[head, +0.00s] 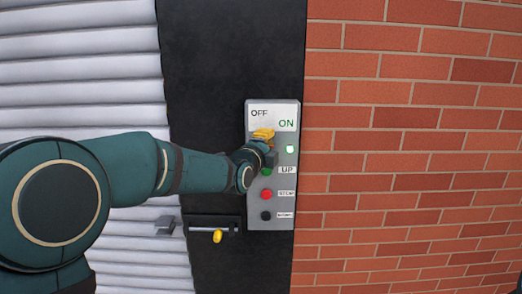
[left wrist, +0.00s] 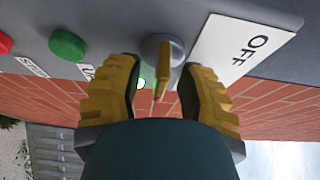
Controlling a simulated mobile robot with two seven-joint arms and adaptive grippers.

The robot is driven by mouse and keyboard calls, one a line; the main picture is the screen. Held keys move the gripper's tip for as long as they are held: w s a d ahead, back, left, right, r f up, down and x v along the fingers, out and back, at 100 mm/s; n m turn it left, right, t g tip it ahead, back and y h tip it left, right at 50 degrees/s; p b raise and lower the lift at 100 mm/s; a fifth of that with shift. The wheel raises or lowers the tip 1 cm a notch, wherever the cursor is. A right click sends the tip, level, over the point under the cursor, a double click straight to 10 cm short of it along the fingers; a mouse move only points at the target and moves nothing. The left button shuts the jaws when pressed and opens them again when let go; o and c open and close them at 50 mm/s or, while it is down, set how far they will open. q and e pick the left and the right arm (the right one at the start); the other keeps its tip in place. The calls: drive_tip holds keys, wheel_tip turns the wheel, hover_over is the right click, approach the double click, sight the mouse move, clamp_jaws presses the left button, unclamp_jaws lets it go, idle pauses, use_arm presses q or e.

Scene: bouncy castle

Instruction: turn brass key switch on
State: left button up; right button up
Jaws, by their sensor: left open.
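The brass key (left wrist: 162,72) sits in a round grey switch on the grey control box (head: 253,215). In the left wrist view its flat bow stands between my two yellow fingers, with a gap on each side. The bow lies crosswise to the line of buttons, its long side running down the picture. The OFF label (left wrist: 245,47) is right of the key there. My left gripper (head: 264,135) is open in front of the switch, just below the OFF and ON label (head: 285,123). In the head view the gripper hides the key. My right gripper is not in view.
A lit green lamp (head: 290,149) is right of my gripper. Green, red (head: 266,194) and black (head: 266,216) buttons line the box below. A red brick wall (head: 410,150) is at right. A latch with a yellow knob (head: 217,236) sits lower left, beside a ribbed white surface (head: 80,60).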

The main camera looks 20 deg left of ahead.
use_arm(q)
drive_tip(key=s+a, duration=0.1)
drive_tip(key=s, duration=1)
drive_tip(key=shift+s, duration=0.3)
drive_tip(key=s+d+f+n+g, duration=0.25)
drive_tip(key=f+n+g, duration=0.2)
drive_tip(key=f, duration=1.15)
drive_tip(key=s+d+f+n+g, duration=0.1)
drive_tip(key=d+f+n+g, duration=0.3)
drive_tip(key=f, duration=1.1)
drive_tip(key=s+d+f+n+g+h, duration=0.1)
drive_tip(key=s+d+f+n+g, duration=0.1)
drive_tip(key=s+f+n, duration=0.4)
drive_tip(key=s+d+f+n+g+h+b, duration=0.1)
drive_tip(key=s+f+n+g, duration=0.4)
drive_tip(key=s+f, duration=0.7)
wheel_tip(320, 180, down, 4)
drive_tip(key=shift+s+d+r+n, duration=0.2)
drive_tip(key=shift+d+n, duration=0.2)
drive_tip(key=shift+n, duration=0.45)
drive_tip(key=shift+g, duration=0.25)
